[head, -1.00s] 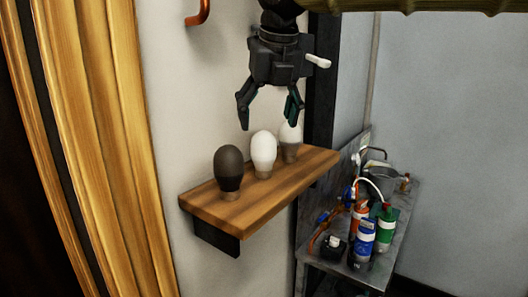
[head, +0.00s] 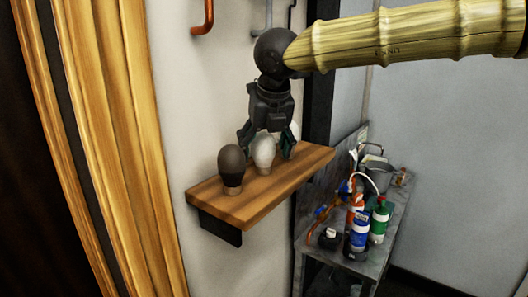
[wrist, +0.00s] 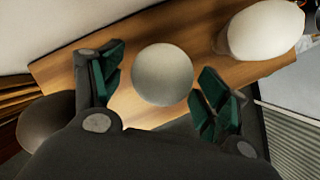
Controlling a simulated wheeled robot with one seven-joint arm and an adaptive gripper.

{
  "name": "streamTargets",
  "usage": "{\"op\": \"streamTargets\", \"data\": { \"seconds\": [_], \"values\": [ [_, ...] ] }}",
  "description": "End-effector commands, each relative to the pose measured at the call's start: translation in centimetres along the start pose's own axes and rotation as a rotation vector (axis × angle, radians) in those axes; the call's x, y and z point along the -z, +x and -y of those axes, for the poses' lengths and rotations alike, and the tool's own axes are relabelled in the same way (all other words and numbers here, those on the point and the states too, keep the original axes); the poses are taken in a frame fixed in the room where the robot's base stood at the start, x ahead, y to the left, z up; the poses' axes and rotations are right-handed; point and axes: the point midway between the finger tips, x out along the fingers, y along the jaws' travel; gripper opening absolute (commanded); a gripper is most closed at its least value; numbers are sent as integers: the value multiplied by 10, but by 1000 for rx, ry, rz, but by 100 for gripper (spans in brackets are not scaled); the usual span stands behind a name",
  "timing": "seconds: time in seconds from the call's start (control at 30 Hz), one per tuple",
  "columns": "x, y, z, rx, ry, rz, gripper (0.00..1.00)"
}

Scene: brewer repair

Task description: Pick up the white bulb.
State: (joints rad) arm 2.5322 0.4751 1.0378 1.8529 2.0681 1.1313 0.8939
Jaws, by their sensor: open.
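The white bulb (head: 263,152) stands upright, base down, in the middle of a row of three on a wooden shelf (head: 240,205). My gripper (head: 266,142) is open and points down over it. In the wrist view the white bulb (wrist: 162,75) shows as a round, shaded top between the open fingers (wrist: 160,72), with visible space on both sides. Its base is hidden there. A dark bulb (head: 232,167) stands to its left. A second pale bulb (head: 294,131) stands to its right, partly hidden behind my right finger.
The second pale bulb (wrist: 265,30) is close to my right finger in the wrist view; the dark bulb (wrist: 45,120) is outside the left finger. A wall is behind the shelf. A metal bench (head: 365,262) with bottles and a pot stands to the right. A copper hook (head: 207,15) hangs above.

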Motion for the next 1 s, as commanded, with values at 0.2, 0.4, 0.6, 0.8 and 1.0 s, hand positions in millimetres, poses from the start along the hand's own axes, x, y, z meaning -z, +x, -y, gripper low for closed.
{"op": "streamTargets", "data": {
  "seconds": [0.2, 0.4, 0.6, 0.8, 1.0],
  "values": [
    [-2, 11, 0, -2, 0, -3, 75],
    [-2, 10, 0, -2, 0, -2, 55],
    [-2, 10, 0, -1, 0, -2, 21],
    [-2, 10, 0, -1, 0, -3, 21],
    [-4, 6, 0, -1, 0, -2, 21]
  ]
}}
